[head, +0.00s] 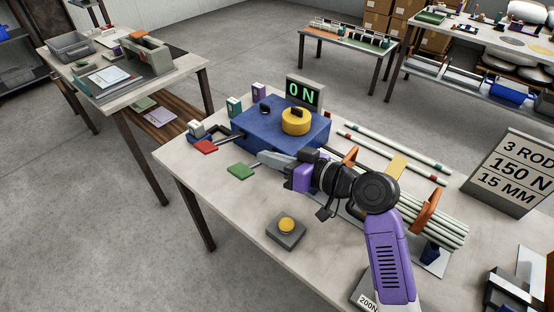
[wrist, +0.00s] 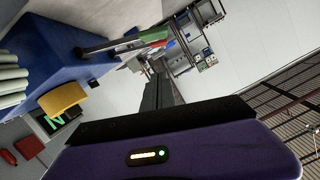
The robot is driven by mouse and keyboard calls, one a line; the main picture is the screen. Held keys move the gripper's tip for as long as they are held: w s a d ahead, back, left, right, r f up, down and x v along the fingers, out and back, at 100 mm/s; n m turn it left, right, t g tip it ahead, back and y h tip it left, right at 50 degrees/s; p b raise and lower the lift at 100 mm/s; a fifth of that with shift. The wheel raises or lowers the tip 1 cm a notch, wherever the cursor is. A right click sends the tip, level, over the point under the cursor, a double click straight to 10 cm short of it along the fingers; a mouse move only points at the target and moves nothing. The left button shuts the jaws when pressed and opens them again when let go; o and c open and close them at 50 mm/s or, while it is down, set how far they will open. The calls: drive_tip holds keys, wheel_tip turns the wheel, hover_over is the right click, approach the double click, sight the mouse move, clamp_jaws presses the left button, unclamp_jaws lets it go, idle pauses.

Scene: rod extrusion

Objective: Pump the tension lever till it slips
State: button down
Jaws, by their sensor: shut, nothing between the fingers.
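A blue machine (head: 275,130) with a yellow knob (head: 296,121) on top stands on the near table. Two levers stick out from its left side, one with a red paddle (head: 205,147) and one with a green paddle (head: 241,170); I cannot tell which is the tension lever. My gripper (head: 262,158) is shut and empty, its tips beside the machine's front side and close to the green paddle, apparently apart from it. In the wrist view the shut fingers (wrist: 158,88) point past the green paddle (wrist: 118,41) and red paddle (wrist: 154,36), with the blue machine (wrist: 45,40) at left.
A grey box with a yellow button (head: 287,224) sits in front. Several pale rods (head: 440,228) lie at right under my arm. A sign (head: 515,170) reads 3 ROD, 150 N, 15 MM. The table's front left is clear.

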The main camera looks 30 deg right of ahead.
sight(249, 175)
drive_tip(key=x, duration=0.5)
drive_tip(key=shift+w+a+r+p, duration=0.1)
drive_tip(key=shift+w+a+p, duration=0.05)
drive_tip(key=shift+p, duration=0.25)
drive_tip(key=f, duration=0.1)
drive_tip(key=a+f, duration=0.1)
drive_tip(key=f, duration=0.1)
drive_tip(key=shift+f, duration=0.1)
drive_tip(key=shift+a+f, duration=0.1)
drive_tip(key=shift+f, duration=0.35)
drive_tip(key=shift+s, duration=0.2)
drive_tip(key=shift+s+a+f+n+b, duration=0.15)
drive_tip(key=shift+f+n+b, duration=0.1)
drive_tip(key=shift+f+b, duration=0.35)
drive_tip(key=shift+w+a+f+n+b, duration=0.1)
drive_tip(key=shift+a+f+n+b, duration=0.15)
drive_tip(key=shift+f+b, duration=0.35)
drive_tip(key=shift+s+a+f+n+h+b, duration=0.1)
drive_tip(key=shift+f+n+h+b, duration=0.2)
drive_tip(key=shift+b, duration=0.35)
drive_tip(key=shift+s+a+f+n+h+b, duration=0.15)
drive_tip(key=shift+f+n+b, duration=0.25)
drive_tip(key=shift+b, duration=0.2)
drive_tip(key=shift+w, duration=0.1)
drive_tip(key=shift+r, duration=0.1)
